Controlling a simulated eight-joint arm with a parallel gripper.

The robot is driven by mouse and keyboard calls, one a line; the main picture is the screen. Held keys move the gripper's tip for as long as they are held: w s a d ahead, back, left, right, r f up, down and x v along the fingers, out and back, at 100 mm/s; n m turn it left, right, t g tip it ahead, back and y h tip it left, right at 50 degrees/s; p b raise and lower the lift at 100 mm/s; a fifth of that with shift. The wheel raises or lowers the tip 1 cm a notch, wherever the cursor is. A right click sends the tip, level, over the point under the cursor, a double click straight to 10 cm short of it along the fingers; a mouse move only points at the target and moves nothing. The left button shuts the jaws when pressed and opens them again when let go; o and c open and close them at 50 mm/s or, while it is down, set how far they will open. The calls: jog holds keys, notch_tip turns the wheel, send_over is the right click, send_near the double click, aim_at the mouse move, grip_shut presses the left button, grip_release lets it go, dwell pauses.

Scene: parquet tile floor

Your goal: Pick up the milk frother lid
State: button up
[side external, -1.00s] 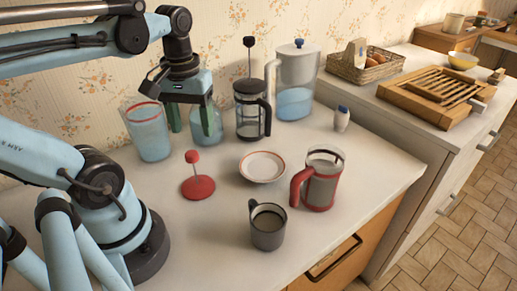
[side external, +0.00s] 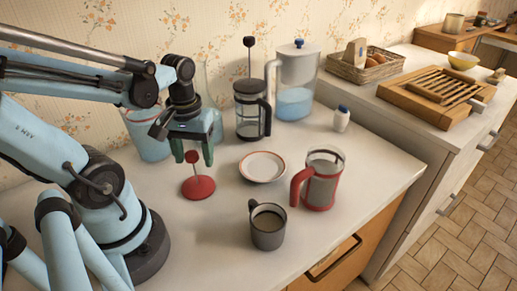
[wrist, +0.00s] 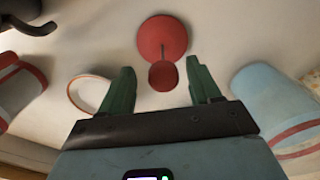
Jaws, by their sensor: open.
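The milk frother lid (side external: 198,187) is a red disc with a thin rod and a red knob (side external: 192,157) on top. It stands upright on the counter in front of my arm. In the wrist view the red disc (wrist: 162,36) shows with the knob (wrist: 163,76) nearer the camera. My gripper (side external: 193,158) points down over the lid with its green fingers open. In the wrist view the open fingers (wrist: 163,88) lie on either side of the knob, apart from it. Whether the fingertips are level with the knob is hard to tell.
On the counter (side external: 330,250) stand a white saucer (side external: 262,167), a red-handled frother jug (side external: 321,180), a grey mug (side external: 267,226), a dark French press (side external: 248,110) and a water pitcher (side external: 296,80). A red-rimmed blue container (side external: 147,140) stands close behind my gripper.

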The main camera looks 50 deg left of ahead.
aim_at(197, 183)
jog(key=shift+s+a+f, duration=0.1)
jog(key=shift+s+f, duration=0.15)
jog(key=shift+f, duration=1.65)
grip_shut()
